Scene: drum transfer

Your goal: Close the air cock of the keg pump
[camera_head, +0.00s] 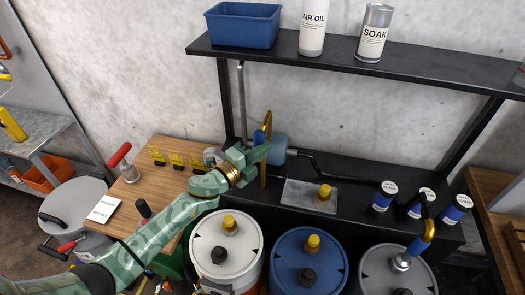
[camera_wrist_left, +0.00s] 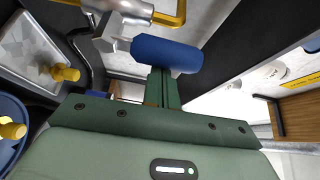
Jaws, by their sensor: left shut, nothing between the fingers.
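The pump gear stands at the back of the black bench, with a light blue body (camera_head: 278,149), an upright steel tube (camera_head: 242,100) and a yellow bent piece (camera_head: 267,122). A dark blue grip (camera_head: 259,137) shows beside the yellow piece; I take it for the cock's handle. In the left wrist view the blue grip (camera_wrist_left: 167,54) lies across just beyond my fingers, near a steel fitting (camera_wrist_left: 112,30) and yellow bar (camera_wrist_left: 172,18). My left gripper (camera_head: 256,153) is shut and empty close to the grip. Whether they touch is unclear. My right gripper is out of view.
White (camera_head: 225,245), blue (camera_head: 308,262) and grey (camera_head: 380,272) drums stand in front of the bench. A shelf (camera_head: 350,64) overhangs the bench. A wooden table (camera_head: 160,185) is at left.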

